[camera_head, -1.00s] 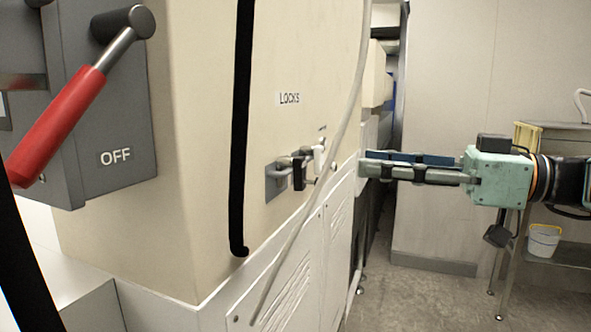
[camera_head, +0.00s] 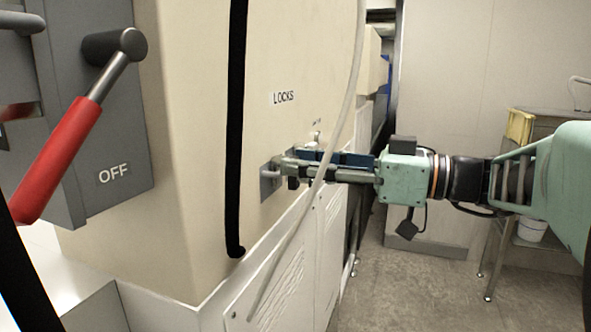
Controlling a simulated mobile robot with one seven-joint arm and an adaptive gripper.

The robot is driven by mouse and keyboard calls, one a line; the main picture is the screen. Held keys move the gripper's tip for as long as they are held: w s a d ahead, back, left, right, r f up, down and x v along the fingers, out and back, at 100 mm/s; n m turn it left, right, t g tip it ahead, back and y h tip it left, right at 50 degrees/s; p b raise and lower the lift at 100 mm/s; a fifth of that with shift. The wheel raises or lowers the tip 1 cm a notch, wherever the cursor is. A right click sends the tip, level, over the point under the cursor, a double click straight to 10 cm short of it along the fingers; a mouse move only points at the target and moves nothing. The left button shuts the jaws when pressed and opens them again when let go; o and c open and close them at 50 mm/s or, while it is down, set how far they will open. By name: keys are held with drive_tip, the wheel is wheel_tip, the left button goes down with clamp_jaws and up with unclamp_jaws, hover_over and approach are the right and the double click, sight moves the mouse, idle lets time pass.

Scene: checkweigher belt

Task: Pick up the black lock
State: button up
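The black lock (camera_head: 293,183) hangs at the grey lock bracket (camera_head: 267,184) on the cream cabinet wall, under the "LOCKS" label. Only its lower part shows, below my near finger; the rest is hidden. My gripper (camera_head: 289,164) reaches in from the right, fingers level and pointing left at the bracket. The two fingers look spread, one nearer and one farther from the camera, with the tips at the lock. I cannot tell whether they touch it.
A white lock (camera_head: 316,138) hangs just behind my fingers. A pale hose (camera_head: 325,165) runs down in front of my fingers. A black cable (camera_head: 236,130) hangs left of the bracket. A red-handled switch (camera_head: 60,155) marked OFF is at the left.

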drive_tip(key=shift+c, duration=0.3)
clamp_jaws()
drive_tip(key=shift+d+r, duration=0.1)
drive_tip(key=shift+r, duration=0.1)
